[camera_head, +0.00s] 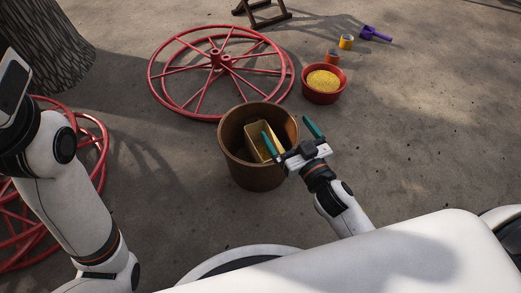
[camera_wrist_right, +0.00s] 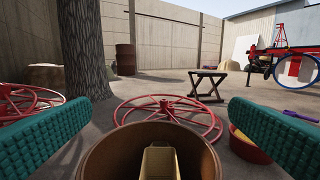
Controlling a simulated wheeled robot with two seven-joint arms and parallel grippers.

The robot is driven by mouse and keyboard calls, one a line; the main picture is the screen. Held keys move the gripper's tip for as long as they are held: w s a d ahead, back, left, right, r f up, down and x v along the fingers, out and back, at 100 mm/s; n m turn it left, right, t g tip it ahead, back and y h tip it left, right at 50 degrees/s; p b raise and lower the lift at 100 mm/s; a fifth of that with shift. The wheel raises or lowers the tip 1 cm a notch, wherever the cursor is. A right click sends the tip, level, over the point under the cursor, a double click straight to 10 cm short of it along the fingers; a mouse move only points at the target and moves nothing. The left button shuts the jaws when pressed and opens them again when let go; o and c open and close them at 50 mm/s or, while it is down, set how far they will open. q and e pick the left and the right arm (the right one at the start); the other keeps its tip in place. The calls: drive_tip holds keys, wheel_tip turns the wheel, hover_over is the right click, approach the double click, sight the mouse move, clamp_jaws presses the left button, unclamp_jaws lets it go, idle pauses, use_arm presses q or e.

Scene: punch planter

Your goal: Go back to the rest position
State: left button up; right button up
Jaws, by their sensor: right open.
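My right gripper (camera_head: 291,137) is open, with two teal fingers spread apart and nothing between them. In the head view it is over the right rim of a brown planter pot (camera_head: 253,176). A yellowish box-shaped object (camera_head: 259,140) is inside the pot. In the right wrist view the fingers stand at both sides, with the pot (camera_wrist_right: 112,153) and the box-shaped object (camera_wrist_right: 159,162) low between them. My left arm comes in from the left in the head view, but its fingers are not in view.
A red spoked wheel (camera_head: 216,59) lies behind the pot. A red bowl of yellow grain (camera_head: 322,83), an orange cup (camera_head: 332,57), a yellow cup (camera_head: 346,42) and a purple scoop (camera_head: 376,34) are at the back right. A tree trunk (camera_head: 45,45) stands left. Ground right is clear.

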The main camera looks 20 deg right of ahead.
drive_tip(key=shift+s+d, duration=0.15)
drive_tip(key=shift+s, duration=0.85)
